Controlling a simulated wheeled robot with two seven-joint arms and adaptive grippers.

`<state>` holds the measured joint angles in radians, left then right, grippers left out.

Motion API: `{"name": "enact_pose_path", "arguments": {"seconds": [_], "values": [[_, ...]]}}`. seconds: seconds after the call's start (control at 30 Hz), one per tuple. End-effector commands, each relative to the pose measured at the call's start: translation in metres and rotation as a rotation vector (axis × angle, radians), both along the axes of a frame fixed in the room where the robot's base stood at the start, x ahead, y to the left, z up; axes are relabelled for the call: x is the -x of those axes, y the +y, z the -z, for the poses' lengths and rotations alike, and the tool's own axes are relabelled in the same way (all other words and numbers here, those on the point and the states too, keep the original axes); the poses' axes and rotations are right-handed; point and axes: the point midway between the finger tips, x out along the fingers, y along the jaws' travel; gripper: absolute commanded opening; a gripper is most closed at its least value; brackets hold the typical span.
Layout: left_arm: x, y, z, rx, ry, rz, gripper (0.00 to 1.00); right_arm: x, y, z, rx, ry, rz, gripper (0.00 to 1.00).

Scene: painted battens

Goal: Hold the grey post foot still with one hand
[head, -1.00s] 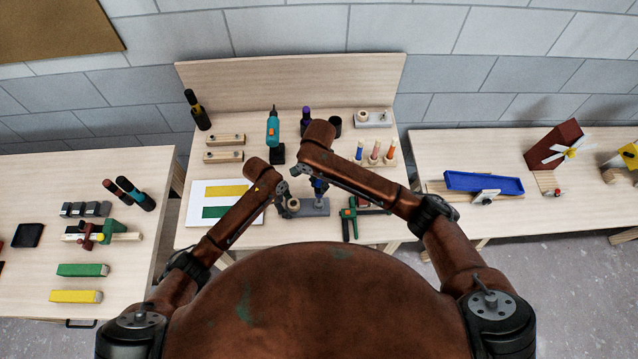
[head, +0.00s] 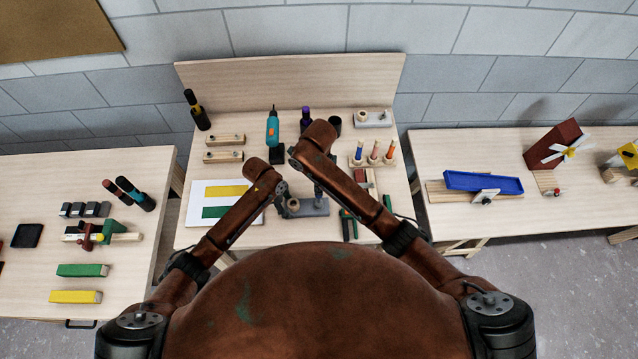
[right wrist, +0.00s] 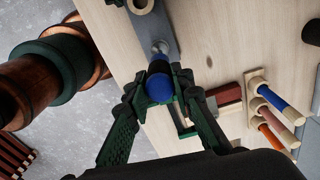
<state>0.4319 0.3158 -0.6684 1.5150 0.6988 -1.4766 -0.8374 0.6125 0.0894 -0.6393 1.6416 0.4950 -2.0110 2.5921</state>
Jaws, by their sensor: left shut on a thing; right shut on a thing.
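The grey post foot (head: 318,210) lies on the middle bench near its front edge, with a wooden ring (head: 293,205) on its left part. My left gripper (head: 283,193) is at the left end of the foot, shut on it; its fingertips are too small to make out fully. My right gripper (right wrist: 160,90) is shut on a blue-handled tool (right wrist: 159,87) with a dark collar. In the right wrist view the tool stands over the grey post foot (right wrist: 166,28), close to a round metal piece (right wrist: 160,47). Contact there is unclear. My right arm partly hides this in the head view.
A green clamp (head: 347,226) lies just right of the foot. A rack (head: 373,160) of coloured handles stands behind it. A white sheet with yellow and green bars (head: 198,200) lies left. A drill (head: 272,128) stands behind. Side benches flank the middle one.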

Motion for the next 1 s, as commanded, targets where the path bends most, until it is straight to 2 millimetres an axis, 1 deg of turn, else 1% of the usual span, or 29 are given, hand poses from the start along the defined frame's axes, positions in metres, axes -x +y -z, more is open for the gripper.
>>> {"name": "enact_pose_path", "arguments": {"seconds": [0.1,0.33,0.5,0.77,1.0], "values": [[0.0,0.0,0.0,0.001,-0.001,-0.001,0.29,0.0,0.0,-0.001,0.0,-0.002,0.05,0.0],[0.0,0.0,0.0,0.0,-0.001,-0.001,0.29,0.0,0.0,-0.001,0.0,-0.002,0.049,0.0],[0.0,0.0,0.0,0.0,-0.001,-0.001,0.29,0.0,0.0,-0.001,0.001,-0.002,-0.042,0.0],[0.0,0.0,0.0,0.0,-0.001,-0.001,0.29,-0.001,0.0,-0.001,0.001,-0.002,-0.053,0.0],[0.0,0.0,0.0,0.001,-0.001,-0.001,0.29,-0.002,-0.001,-0.013,0.001,-0.005,-0.055,0.0]]}}
